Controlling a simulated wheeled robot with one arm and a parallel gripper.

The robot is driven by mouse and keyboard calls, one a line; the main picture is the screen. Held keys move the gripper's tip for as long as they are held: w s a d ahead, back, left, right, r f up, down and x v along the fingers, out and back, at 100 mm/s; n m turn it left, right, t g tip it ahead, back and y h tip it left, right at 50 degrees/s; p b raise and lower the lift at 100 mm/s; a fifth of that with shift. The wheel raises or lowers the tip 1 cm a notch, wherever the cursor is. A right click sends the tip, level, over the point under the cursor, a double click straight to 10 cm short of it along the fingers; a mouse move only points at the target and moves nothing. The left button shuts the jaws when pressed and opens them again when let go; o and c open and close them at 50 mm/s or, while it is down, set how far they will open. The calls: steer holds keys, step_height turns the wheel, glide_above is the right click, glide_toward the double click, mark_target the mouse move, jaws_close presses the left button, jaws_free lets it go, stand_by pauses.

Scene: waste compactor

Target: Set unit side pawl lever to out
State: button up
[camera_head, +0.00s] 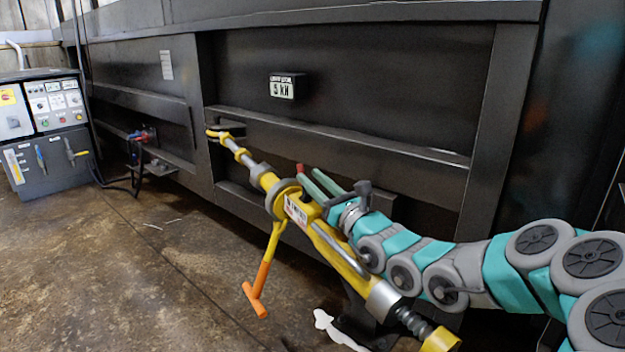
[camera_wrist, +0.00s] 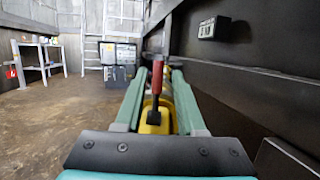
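The unit is a long yellow ratchet tensioner (camera_head: 335,252) with grey metal rods, set slantwise along the dark compactor wall. A small lever with a red grip (camera_wrist: 157,78) and a black stem stands up from its yellow body; I take it as the side pawl lever. Its red tip (camera_head: 300,168) shows just beyond my fingers in the head view. My gripper (camera_head: 310,175) is open, its green fingers pointing along the unit. In the wrist view the lever stands between the two fingers (camera_wrist: 156,72), with a gap on each side. Whether it is in or out I cannot tell.
A yellow handle with an orange T-grip (camera_head: 255,290) hangs from the unit toward the floor. A control cabinet (camera_head: 45,130) stands at far left. The concrete floor (camera_head: 110,270) at left is mostly clear.

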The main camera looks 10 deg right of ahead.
steer(key=r+n+y+p, duration=0.1)
steer(key=r+n, duration=0.1)
steer(key=n, duration=0.1)
steer(key=w+d+r+n+g+y+p, duration=0.1)
steer(key=r+n+y, duration=0.1)
steer(key=r+n, duration=0.1)
steer(key=r+n+g+y+p, duration=0.1)
steer(key=r+n+y, duration=0.1)
steer(key=r+n, duration=0.1)
steer(key=shift+w+d, duration=0.15)
steer(key=shift+w, duration=0.1)
jaws_close()
steer(key=w+d+f+n+g+h+p, duration=0.15)
steer(key=d+f+n+g+p, duration=0.5)
steer(key=n, duration=0.75)
steer(key=shift+g+y, duration=0.35)
steer(key=shift+g, duration=0.6)
steer(key=shift+w+a+f, duration=0.2)
steer(key=shift+w+a, duration=0.1)
steer(key=shift+a, duration=1)
steer(key=shift+w+a+f, duration=0.25)
steer(key=shift+a, duration=1.05)
steer(key=shift+w+a+f, duration=0.2)
steer(key=shift+w+a, duration=0.1)
steer(key=shift+a, duration=1)
